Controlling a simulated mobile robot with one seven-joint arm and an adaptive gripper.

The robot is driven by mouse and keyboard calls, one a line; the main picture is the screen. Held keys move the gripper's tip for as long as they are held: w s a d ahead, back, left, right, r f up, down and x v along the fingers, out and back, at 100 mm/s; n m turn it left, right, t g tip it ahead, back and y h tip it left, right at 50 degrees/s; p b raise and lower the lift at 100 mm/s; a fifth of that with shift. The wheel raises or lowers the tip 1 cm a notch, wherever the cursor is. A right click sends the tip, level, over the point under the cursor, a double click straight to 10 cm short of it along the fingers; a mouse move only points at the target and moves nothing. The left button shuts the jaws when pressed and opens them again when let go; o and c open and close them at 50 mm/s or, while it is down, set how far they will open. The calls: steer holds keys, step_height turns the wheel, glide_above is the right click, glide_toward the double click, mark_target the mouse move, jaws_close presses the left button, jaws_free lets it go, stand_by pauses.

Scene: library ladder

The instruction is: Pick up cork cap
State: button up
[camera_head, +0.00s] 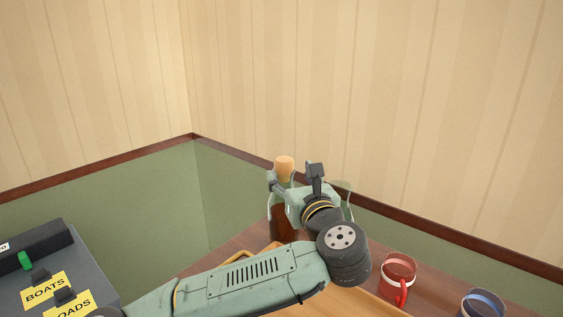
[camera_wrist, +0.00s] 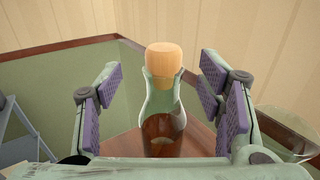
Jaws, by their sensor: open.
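The cork cap (camera_head: 284,164) is a light tan stopper. In the wrist view the cork cap (camera_wrist: 163,60) sits upright in the mouth of a glass bottle (camera_wrist: 161,112) with dark brown contents. In the head view the bottle (camera_head: 283,224) stands on the table, partly hidden behind my gripper (camera_head: 294,179). In the wrist view my gripper (camera_wrist: 161,98) is open, with purple pads to the left and right of the bottle. The pads are apart from the cork, which shows above and between them. Nothing is held.
A red mug (camera_head: 398,277) and a blue-rimmed mug (camera_head: 482,304) stand on the brown table (camera_head: 228,256) at right. A clear glass vessel (camera_wrist: 290,132) is close to the right finger. A dark labelled box (camera_head: 45,270) is at lower left. Walls meet behind the bottle.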

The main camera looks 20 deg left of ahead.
mark_target(287, 166)
steer(key=p+x, duration=0.2)
steer(key=x, duration=0.5)
steer(key=shift+w+p, duration=0.35)
steer(key=shift+p, duration=0.05)
steer(key=shift+c, duration=0.2)
steer(key=c, duration=1)
